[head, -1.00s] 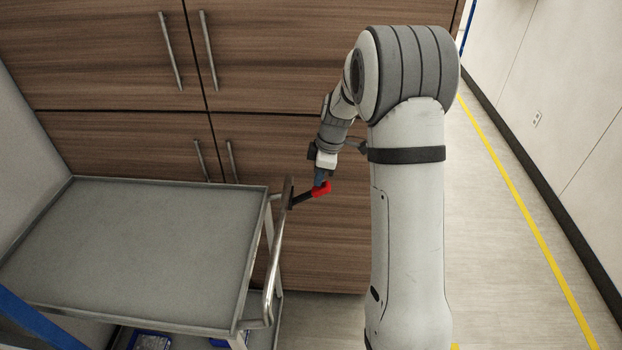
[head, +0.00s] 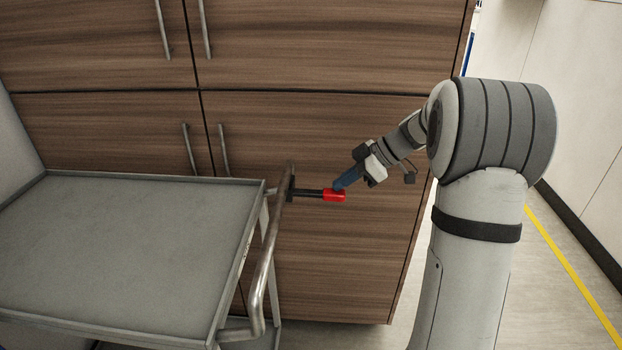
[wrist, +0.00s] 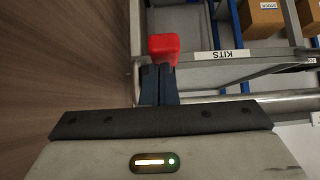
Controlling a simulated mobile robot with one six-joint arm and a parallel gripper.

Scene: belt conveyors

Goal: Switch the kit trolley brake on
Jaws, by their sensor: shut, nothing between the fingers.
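The kit trolley (head: 110,245) is a grey metal cart at the left, with a tubular push handle (head: 262,275) on its right side. A brake lever with a black arm and a red end (head: 334,196) sticks out to the right from the handle, about level in the head view. My gripper (head: 340,186) is shut, its blue fingertips at the red end. In the wrist view the red end (wrist: 163,47) shows just beyond the closed fingertips (wrist: 160,75). They look to be touching it or very close. A "KITS" label (wrist: 230,54) is on the trolley edge.
Wooden cabinets (head: 330,130) with bar handles stand close behind the trolley and lever. Cardboard boxes (wrist: 262,18) on a blue-posted rack show in the wrist view. Open floor with a yellow line (head: 570,270) lies at the right.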

